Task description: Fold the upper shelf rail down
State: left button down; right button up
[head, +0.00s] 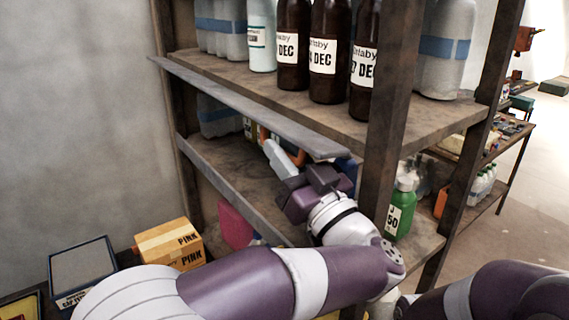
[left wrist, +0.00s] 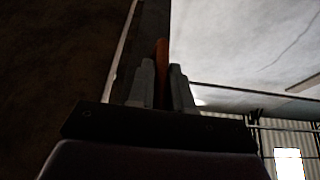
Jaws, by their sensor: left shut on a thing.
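The upper shelf rail (head: 245,107) is a long grey bar along the front of the upper shelf (head: 220,70). It stands out from the shelf edge, sloping down to the right in the head view. The exact contact is partly hidden by the gripper body. In the left wrist view the two fingers (left wrist: 161,88) close around a dark bar with an orange-brown strip. My right gripper is out of view.
Brown bottles (head: 328,50) and pale containers stand on the upper shelf. A second rail (head: 225,178) runs along the lower shelf. A green bottle (head: 400,210) stands right of my gripper, beyond a wooden post (head: 385,110). Boxes (head: 170,245) sit at lower left.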

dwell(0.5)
pick_arm(q)
jog(key=c, duration=1.3)
grip_release()
jog(key=shift+o, duration=0.9)
jog(key=shift+w+a, duration=0.1)
jog(key=shift+w, duration=0.1)
